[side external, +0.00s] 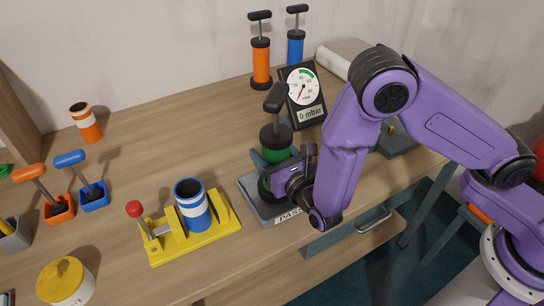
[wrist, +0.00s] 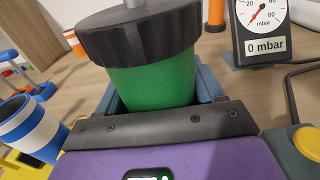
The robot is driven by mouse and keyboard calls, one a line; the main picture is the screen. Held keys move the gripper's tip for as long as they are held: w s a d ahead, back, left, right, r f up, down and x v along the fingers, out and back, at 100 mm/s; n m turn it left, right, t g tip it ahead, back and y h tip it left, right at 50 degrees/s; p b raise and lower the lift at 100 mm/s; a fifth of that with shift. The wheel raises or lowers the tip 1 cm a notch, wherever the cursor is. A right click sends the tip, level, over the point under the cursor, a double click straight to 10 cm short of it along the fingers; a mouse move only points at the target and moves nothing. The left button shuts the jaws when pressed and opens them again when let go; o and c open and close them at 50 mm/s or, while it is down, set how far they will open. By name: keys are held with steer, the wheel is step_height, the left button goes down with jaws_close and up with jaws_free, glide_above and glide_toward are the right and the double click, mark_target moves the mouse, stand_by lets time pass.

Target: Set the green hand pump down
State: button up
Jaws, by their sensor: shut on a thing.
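The green hand pump (side external: 275,139), with a black cap and black T-handle, stands upright over a grey block (side external: 253,207) lettered "PASS", partly cut off by my arm. My gripper (side external: 268,163) is shut around the pump's green body, with blue-grey fingers on either side. In the wrist view the green body (wrist: 150,88) fills the middle between the fingers (wrist: 158,92). The pump's lower end is mostly hidden by my gripper, and I cannot tell whether it touches the block.
A gauge (side external: 302,93) reading 0 mbar stands behind the pump. Orange (side external: 260,63) and blue (side external: 295,48) pumps stand further back. A yellow clamp fixture (side external: 190,238) holding a blue-and-white cylinder (side external: 192,208) is at left.

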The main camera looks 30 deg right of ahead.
steer(key=shift+f, duration=0.7)
steer(key=shift+f, duration=0.15)
steer(key=o, duration=1.4)
steer(key=shift+s, duration=0.15)
steer(key=s, duration=1.1)
steer(key=shift+s+r, duration=0.4)
steer(key=shift+d, duration=0.1)
